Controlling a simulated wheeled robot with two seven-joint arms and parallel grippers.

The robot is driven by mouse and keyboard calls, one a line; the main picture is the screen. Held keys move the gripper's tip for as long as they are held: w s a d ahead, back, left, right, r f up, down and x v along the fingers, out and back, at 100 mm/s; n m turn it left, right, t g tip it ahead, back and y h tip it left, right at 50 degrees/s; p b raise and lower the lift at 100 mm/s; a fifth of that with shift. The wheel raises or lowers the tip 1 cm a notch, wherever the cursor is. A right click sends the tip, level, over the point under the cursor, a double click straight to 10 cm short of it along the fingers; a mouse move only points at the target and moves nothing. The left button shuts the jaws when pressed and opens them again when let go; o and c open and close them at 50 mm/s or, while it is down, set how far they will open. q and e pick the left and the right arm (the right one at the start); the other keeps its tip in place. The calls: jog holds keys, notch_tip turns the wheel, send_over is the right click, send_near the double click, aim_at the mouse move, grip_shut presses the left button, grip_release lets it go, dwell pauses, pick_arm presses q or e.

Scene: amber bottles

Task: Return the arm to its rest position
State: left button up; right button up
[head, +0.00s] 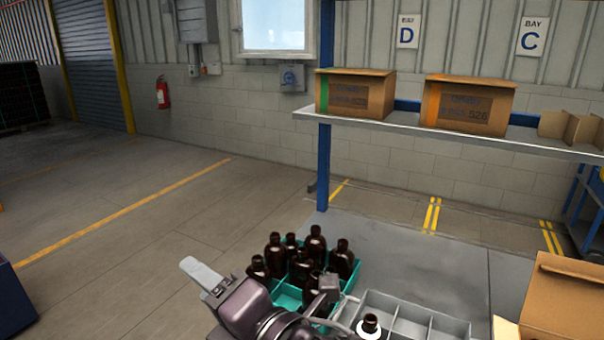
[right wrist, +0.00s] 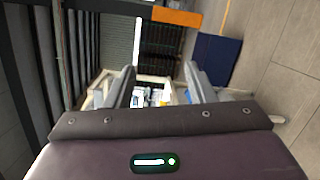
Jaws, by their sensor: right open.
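My right gripper (head: 258,280) is at the bottom middle of the head view, in front of the teal crate. It is open, with one light grey finger out to the left and the other near the bottles. In the right wrist view its two fingers (right wrist: 160,88) are apart with nothing held between them. Several dark amber bottles (head: 315,244) stand upright in the teal crate (head: 288,296); my arm hides part of it. One bottle (head: 370,323) with white at its shoulder is in the grey divided tray (head: 411,322). My left gripper is not in view.
An open cardboard box (head: 566,300) is at the right front. A shelf (head: 400,124) behind carries cardboard boxes (head: 354,95). A blue post (head: 324,165) rises behind the crate. The table (head: 440,263) is bare behind the tray. Open floor (head: 130,235) lies left.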

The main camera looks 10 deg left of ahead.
jog(key=w+d+f+m+t+h, duration=0.1)
jog(key=w+d+f+m+h, duration=0.3)
jog(key=d+f+m, duration=0.5)
jog(key=w+d+f+m+t+h, duration=0.1)
jog(key=w+d+f+m+h, duration=0.2)
jog(key=d+f+m+h, duration=0.55)
jog(key=s+d+f+m+g+h, duration=0.1)
jog(key=s+d+f+m+g, duration=0.2)
jog(key=s+d+f+m, duration=0.55)
jog(key=s+d+f+m+g+h, duration=0.2)
jog(key=s+d+f+m+g, duration=0.25)
jog(key=d, duration=0.65)
jog(key=s+f+g, duration=0.1)
jog(key=s+f, duration=0.1)
jog(key=f, duration=1.5)
jog(key=s+f, duration=0.2)
jog(key=f, duration=1.4)
jog(key=s+d+f, duration=0.2)
jog(key=s+f, duration=0.6)
jog(key=s, duration=0.1)
jog(key=s+d+f+g, duration=0.1)
jog(key=s+d+f, duration=0.1)
jog(key=s+f, duration=0.6)
jog(key=shift+s, duration=0.4)
jog(key=shift+s+f, duration=0.1)
jog(key=shift+c, duration=0.3)
